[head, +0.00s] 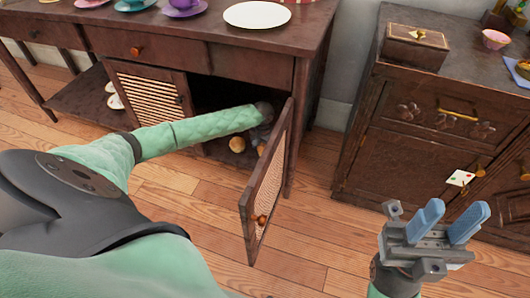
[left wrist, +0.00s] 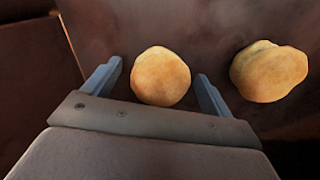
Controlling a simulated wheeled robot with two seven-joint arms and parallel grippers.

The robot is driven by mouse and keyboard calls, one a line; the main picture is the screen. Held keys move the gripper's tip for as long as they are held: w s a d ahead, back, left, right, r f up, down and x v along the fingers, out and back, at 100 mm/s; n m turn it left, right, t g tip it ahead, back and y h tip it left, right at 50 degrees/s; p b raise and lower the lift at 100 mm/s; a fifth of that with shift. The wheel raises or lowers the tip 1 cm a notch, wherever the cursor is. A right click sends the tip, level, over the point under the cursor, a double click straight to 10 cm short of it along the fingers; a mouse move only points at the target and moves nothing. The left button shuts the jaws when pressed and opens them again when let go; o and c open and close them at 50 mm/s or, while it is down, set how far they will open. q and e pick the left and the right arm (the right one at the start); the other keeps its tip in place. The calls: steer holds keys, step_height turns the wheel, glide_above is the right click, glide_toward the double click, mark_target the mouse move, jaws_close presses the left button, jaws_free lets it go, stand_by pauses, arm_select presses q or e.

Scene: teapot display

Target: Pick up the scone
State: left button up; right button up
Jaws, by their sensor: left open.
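Two round golden-brown scones are in the cabinet. In the left wrist view, one scone (left wrist: 160,76) sits between the fingers of my left gripper (left wrist: 159,72), with a gap showing on each side. The other scone (left wrist: 268,71) lies to the right, outside the fingers. In the head view, a scone (head: 237,145) shows below my left forearm, and another (head: 261,149) is partly hidden near the door. My left gripper is open, its fingers largely hidden in the head view. My right gripper (head: 456,211) is open and empty over the floor at the right.
The open cabinet door (head: 249,220) stands out close to my left arm. The table top (head: 220,28) above holds a white plate (head: 257,15) and cups. A dark cabinet (head: 390,130) stands at the right. Wooden floor is clear between them.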

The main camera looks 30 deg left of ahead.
arm_select(q)
steer(key=shift+r, duration=0.1)
steer(key=c, duration=1.1)
